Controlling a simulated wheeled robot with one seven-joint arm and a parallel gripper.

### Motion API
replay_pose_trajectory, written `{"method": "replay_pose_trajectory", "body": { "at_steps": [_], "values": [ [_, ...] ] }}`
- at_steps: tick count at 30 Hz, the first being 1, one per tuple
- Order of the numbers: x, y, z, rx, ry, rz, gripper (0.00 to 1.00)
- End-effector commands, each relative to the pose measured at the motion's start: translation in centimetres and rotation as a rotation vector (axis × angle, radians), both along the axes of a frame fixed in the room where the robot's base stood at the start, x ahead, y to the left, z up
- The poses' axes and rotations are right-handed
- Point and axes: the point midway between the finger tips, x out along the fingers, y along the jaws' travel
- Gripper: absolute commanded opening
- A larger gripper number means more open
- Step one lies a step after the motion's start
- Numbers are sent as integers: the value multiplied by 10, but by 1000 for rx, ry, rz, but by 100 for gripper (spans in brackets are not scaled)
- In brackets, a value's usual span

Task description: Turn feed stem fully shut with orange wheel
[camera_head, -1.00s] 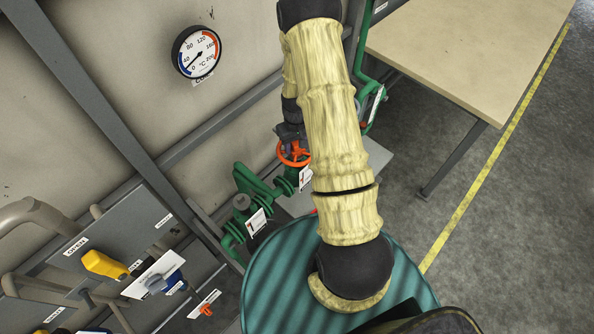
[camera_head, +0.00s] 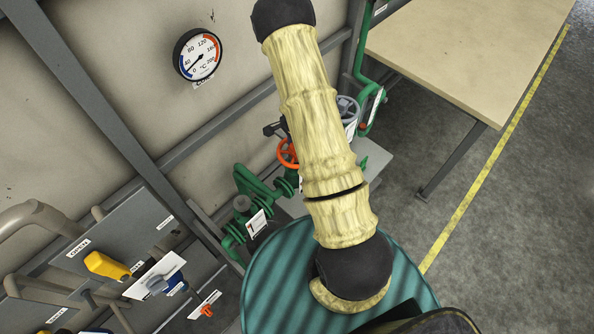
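The orange wheel (camera_head: 287,152) sits on a green valve at the middle of the view. Its right part is hidden behind my arm, and so is most of its stem. My gripper (camera_head: 270,129) shows only as a small dark shape just above and left of the wheel, mostly behind my arm. It looks close to the wheel's upper rim, but I cannot tell whether it touches. Its fingers are too small and hidden to tell open from shut.
A grey wheel (camera_head: 347,110) on green pipework stands right of my arm. A tan table (camera_head: 465,50) is at the upper right. A panel (camera_head: 120,235) with yellow and blue handles is at the lower left. A dial gauge (camera_head: 197,54) hangs on the wall.

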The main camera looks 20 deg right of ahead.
Motion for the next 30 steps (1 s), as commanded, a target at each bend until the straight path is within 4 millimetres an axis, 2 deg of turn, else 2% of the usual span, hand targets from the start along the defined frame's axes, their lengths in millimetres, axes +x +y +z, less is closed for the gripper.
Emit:
{"method": "replay_pose_trajectory", "body": {
  "at_steps": [3,6,17,30],
  "values": [
    [-1,0,2,-1,3,-188,24],
    [-1,-1,1,-2,2,-287,24],
    [0,-1,1,-1,1,-339,24],
    [-1,-2,4,-6,0,-994,24]
  ]
}}
